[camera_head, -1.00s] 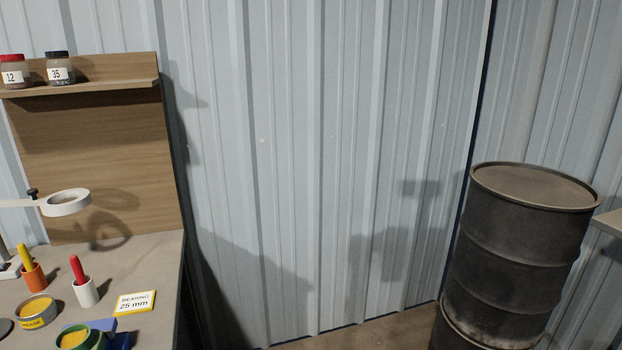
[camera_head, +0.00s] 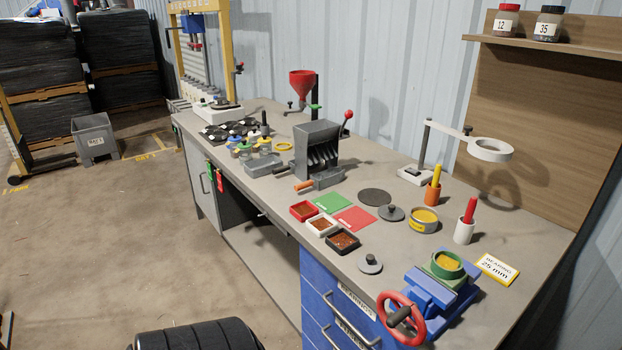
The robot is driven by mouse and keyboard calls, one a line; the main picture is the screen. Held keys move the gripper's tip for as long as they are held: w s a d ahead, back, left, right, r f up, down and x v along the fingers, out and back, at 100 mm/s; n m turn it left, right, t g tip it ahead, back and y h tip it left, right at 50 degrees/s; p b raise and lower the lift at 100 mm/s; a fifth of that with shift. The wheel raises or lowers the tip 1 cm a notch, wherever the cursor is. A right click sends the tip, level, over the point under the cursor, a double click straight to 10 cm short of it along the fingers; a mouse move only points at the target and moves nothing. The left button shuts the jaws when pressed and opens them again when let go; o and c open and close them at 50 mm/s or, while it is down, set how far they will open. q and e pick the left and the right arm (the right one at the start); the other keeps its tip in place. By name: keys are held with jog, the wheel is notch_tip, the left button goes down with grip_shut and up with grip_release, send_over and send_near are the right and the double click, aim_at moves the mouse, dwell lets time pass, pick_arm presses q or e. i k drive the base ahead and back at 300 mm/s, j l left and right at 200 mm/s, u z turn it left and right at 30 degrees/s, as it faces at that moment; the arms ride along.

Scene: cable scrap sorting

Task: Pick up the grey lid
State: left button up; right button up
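Two round grey lids with knobs lie on the workbench (camera_head: 290,205). One grey lid (camera_head: 391,215) is next to the open yellow-filled tin (camera_head: 423,220), beside a flat dark disc (camera_head: 375,197). The other grey lid (camera_head: 370,266) is nearer the bench's front edge, left of the blue vise (camera_head: 432,293). I cannot tell which of them the task means. Neither of my grippers is in view.
A green ring with yellow filling (camera_head: 446,265) sits in the vise. Small trays (camera_head: 343,243), red and green mats, a ring stand (camera_head: 490,150), handled holders and a grey slotted box (camera_head: 317,150) crowd the bench. Open floor (camera_head: 100,240) lies left.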

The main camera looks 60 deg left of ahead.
aim_at(371, 263)
jog(key=u, duration=1.55)
